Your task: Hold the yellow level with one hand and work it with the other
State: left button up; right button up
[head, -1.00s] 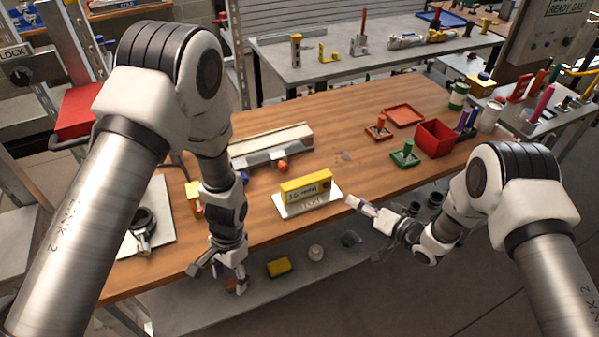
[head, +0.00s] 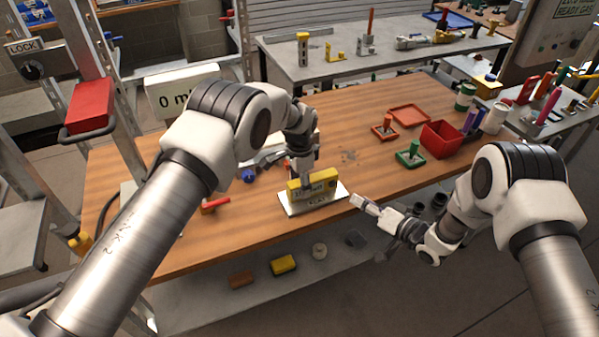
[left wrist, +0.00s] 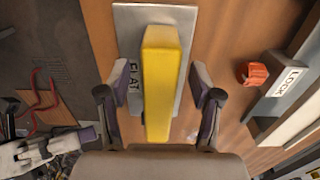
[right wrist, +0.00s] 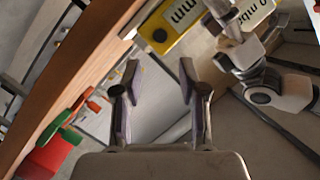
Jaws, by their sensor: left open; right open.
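The yellow level (head: 325,188) stands on a pale metal plate (head: 291,209) near the front edge of the wooden bench. My left gripper (head: 305,184) is over it from above, open. In the left wrist view the level (left wrist: 164,80) lies between the two open fingers (left wrist: 157,90), with gaps on both sides. The plate there reads FLAT. My right gripper (head: 358,201) is open and empty, just right of the plate. In the right wrist view the level (right wrist: 178,22) shows beyond the open fingers (right wrist: 158,78), not between them.
A red-handled thing (head: 215,204) lies at the left. A lower shelf holds a yellow block (head: 284,265).

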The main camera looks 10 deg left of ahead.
pick_arm(q)
notch_tip(320, 180, down, 3)
jog(key=shift+r, duration=0.1)
grip_shut()
pick_arm(e)
grip_shut()
dwell(1.1)
